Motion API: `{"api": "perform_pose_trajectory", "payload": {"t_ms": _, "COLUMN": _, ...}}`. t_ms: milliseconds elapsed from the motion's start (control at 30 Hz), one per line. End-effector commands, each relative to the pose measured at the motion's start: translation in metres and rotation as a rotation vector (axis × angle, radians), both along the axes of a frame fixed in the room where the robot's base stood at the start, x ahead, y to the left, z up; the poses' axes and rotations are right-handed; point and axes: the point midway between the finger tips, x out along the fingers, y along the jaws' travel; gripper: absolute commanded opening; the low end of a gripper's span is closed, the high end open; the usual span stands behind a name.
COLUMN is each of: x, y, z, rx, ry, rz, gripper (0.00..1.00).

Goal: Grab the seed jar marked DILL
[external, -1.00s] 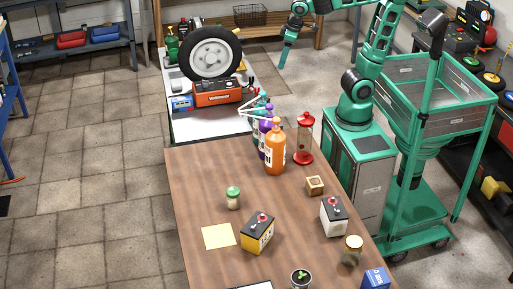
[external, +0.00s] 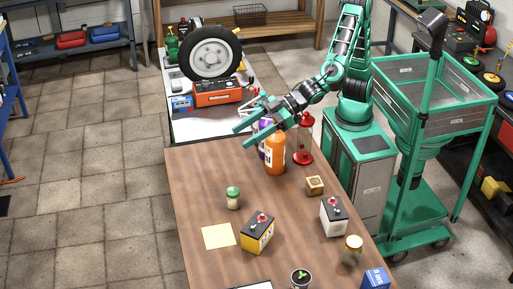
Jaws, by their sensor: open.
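A small jar with a green lid (external: 233,198) stands upright on the brown table, left of centre. A second small jar with a gold lid (external: 352,250) stands near the table's right edge. No marking on either can be read, so I cannot tell which is DILL. My gripper (external: 242,138) is open and empty, its fingers pointing left above the table's far end. It is beyond the green-lidded jar in the picture and well apart from both jars.
An orange bottle (external: 275,156) and a red-lidded clear container (external: 304,145) stand below my arm. A yellow battery (external: 258,232), a white battery (external: 333,215), a wooden cube (external: 315,186) and a potted plant (external: 301,279) are on the table. A yellow note (external: 218,236) lies flat.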

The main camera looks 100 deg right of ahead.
Motion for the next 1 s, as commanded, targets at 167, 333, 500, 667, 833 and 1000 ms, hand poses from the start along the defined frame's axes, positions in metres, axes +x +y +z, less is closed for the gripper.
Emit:
{"api": "perform_pose_trajectory", "payload": {"t_ms": 167, "x": -0.003, "y": 0.015, "z": -0.055, "rx": -0.003, "ry": -0.014, "rz": 0.022, "gripper": 0.57}}
{"api": "perform_pose_trajectory", "payload": {"t_ms": 333, "x": -0.003, "y": 0.015, "z": -0.112, "rx": -0.001, "ry": -0.013, "rz": 0.022, "gripper": 0.57}}
{"api": "perform_pose_trajectory", "payload": {"t_ms": 500, "x": -0.003, "y": 0.015, "z": -0.166, "rx": 0.0, "ry": -0.013, "rz": 0.022, "gripper": 0.57}}
{"api": "perform_pose_trajectory", "payload": {"t_ms": 667, "x": -0.003, "y": 0.014, "z": -0.196, "rx": 0.002, "ry": -0.015, "rz": 0.02, "gripper": 0.57}}
{"api": "perform_pose_trajectory", "payload": {"t_ms": 833, "x": 0.001, "y": 0.014, "z": -0.208, "rx": 0.005, "ry": -0.016, "rz": 0.019, "gripper": 0.57}}
{"api": "perform_pose_trajectory", "payload": {"t_ms": 1000, "x": 0.021, "y": 0.018, "z": -0.218, "rx": 0.006, "ry": -0.016, "rz": 0.017, "gripper": 0.57}}
